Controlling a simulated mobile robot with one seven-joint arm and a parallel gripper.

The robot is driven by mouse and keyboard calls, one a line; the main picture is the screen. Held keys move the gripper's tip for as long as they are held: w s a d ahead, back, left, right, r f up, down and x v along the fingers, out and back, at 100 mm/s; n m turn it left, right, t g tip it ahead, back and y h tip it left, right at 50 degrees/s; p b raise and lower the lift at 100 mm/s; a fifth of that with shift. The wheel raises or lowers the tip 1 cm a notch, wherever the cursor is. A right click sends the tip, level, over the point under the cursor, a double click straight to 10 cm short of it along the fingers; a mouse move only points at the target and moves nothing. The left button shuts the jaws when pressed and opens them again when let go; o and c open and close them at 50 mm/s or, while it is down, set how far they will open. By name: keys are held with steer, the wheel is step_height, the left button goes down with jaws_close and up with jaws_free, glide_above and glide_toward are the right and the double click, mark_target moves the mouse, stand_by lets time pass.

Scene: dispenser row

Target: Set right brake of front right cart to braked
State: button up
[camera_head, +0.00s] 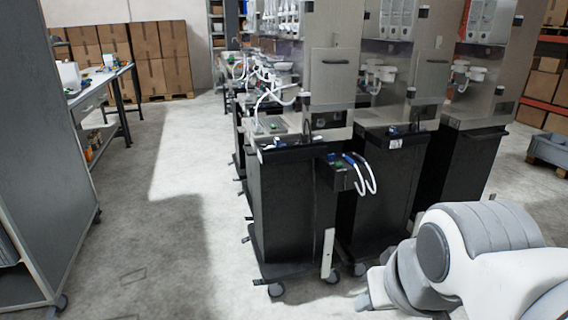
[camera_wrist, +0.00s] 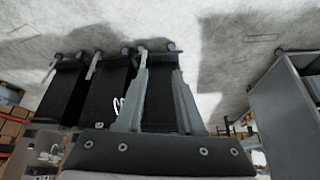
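Black carts with steel dispensers stand in a row in the head view. The nearest cart (camera_head: 285,205) has a white upright lever (camera_head: 328,253) low at its right front corner, beside a caster (camera_head: 332,276). A second cart (camera_head: 378,185) and a third cart (camera_head: 455,170) stand to its right. I cannot tell the brake's setting. The wrist view looks upside down, with floor on top; a black cart (camera_wrist: 160,95) shows between my gripper's fingers (camera_wrist: 161,72). The fingers are apart and hold nothing. In the head view my arm is at lower right; the fingers are not visible.
A grey cabinet (camera_head: 60,150) on casters stands at the left. A workbench (camera_head: 100,80) and stacked boxes (camera_head: 130,55) are behind it. The concrete floor (camera_head: 175,220) between cabinet and carts is clear. A grey crate (camera_head: 550,150) sits at the right.

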steer(key=shift+r, duration=0.3)
steer(key=shift+c, duration=1.2)
step_height(320, 180, up, 15)
steer(key=p, duration=1.5)
jaws_close()
steer(key=shift+f, duration=0.1)
steer(key=shift+w, duration=0.15)
